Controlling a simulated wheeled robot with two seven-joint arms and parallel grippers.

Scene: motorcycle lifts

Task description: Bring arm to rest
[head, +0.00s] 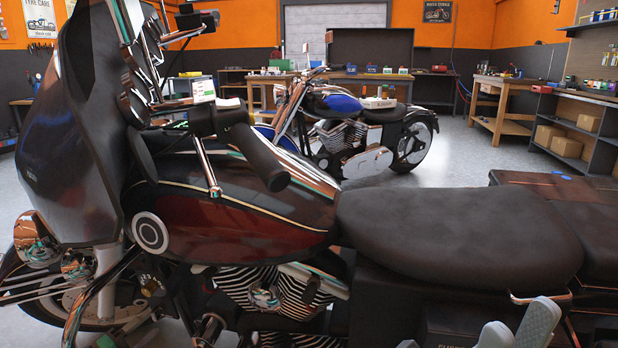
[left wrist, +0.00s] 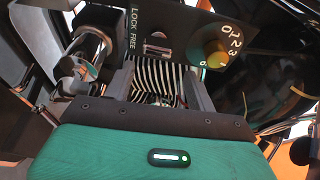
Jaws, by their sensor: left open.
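My left gripper (left wrist: 158,78) is open in the left wrist view. Its two grey fingers stand apart, with striped chrome engine fins showing between them and nothing held. In the head view the panel (head: 150,280) is small, at the lower left beside the motorcycle's engine, and the left gripper is mostly hidden there.
A large dark red motorcycle (head: 250,215) fills the foreground, its seat (head: 450,230) reaching right. A blue motorcycle (head: 355,120) stands behind it. Workbenches (head: 505,100) and shelves (head: 580,125) line the walls. Open floor (head: 450,155) lies between the motorcycles and the right-hand benches.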

